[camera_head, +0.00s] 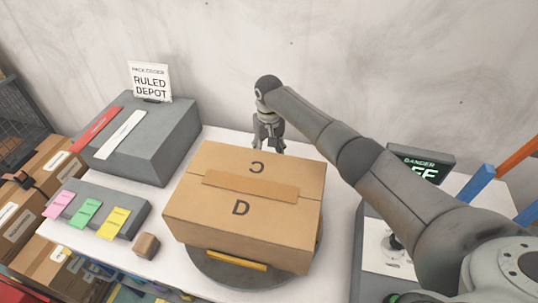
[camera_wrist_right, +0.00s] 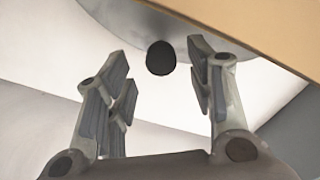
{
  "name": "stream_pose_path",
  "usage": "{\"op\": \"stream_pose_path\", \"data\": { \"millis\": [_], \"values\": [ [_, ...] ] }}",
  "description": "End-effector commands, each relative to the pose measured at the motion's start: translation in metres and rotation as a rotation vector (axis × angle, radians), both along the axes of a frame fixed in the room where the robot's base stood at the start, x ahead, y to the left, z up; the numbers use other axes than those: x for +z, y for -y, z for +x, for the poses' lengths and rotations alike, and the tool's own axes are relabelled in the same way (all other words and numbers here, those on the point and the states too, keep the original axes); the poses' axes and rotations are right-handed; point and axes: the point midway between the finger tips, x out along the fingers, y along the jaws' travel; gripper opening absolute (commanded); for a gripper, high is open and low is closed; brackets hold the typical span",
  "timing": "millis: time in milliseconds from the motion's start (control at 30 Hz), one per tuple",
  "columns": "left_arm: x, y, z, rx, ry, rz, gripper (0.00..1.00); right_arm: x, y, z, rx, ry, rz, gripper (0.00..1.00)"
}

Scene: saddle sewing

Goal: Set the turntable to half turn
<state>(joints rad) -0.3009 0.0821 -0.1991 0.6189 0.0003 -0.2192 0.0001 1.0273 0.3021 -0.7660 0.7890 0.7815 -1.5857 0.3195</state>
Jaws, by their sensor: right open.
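The turntable (camera_head: 228,270) is a round grey disc, mostly hidden under a cardboard box (camera_head: 200,228). The box top shows an upright D near me and an upside-down C on the far side. A yellow bar (camera_head: 237,260) lies at the turntable's near edge. My right gripper (camera_head: 268,146) points down behind the box's far side. In the right wrist view it is open (camera_wrist_right: 160,75), and a black rounded knob (camera_wrist_right: 160,58) shows between and beyond its fingers, at the rim of the turntable (camera_wrist_right: 135,28). Contact with the knob is not visible. My left gripper is out of view.
A grey block (camera_head: 150,140) with red and white strips and a "RULED DEPOT" sign (camera_head: 150,82) stands at left. A rack of coloured cards (camera_head: 95,213) and a small brown cube (camera_head: 146,245) sit nearby.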

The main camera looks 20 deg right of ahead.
Motion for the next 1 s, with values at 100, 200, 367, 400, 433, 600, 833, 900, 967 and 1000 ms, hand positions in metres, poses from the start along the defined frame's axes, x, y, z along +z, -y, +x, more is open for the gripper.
{"op": "stream_pose_path", "data": {
  "millis": [100,200,367,400,433,600,833,900,967,1000],
  "values": [
    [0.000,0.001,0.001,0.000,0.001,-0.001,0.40,0.028,0.001,0.002,0.001,0.006,0.001,0.49],
    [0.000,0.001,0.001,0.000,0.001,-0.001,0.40,0.049,0.001,0.001,0.000,0.005,0.001,0.49],
    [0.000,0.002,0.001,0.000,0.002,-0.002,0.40,0.078,0.001,0.001,-0.001,0.004,0.000,0.49],
    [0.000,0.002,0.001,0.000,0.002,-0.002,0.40,0.083,0.001,0.001,0.000,0.004,0.000,0.49],
    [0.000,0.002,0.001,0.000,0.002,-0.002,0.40,0.086,0.001,0.001,-0.001,0.003,0.000,0.49],
    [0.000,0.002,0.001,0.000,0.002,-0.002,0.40,0.096,0.001,0.001,-0.001,0.002,0.000,0.49],
    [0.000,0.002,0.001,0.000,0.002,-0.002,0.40,0.096,0.001,0.001,-0.001,0.002,0.000,0.49],
    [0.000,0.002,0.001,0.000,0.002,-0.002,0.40,0.096,0.001,0.001,-0.001,0.002,0.000,0.49],
    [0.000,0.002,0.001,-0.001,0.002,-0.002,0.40,0.096,0.001,0.001,-0.001,0.002,0.000,0.49],
    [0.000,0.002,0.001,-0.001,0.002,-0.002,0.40,0.096,0.001,0.001,-0.001,0.002,0.000,0.49]
  ]
}}
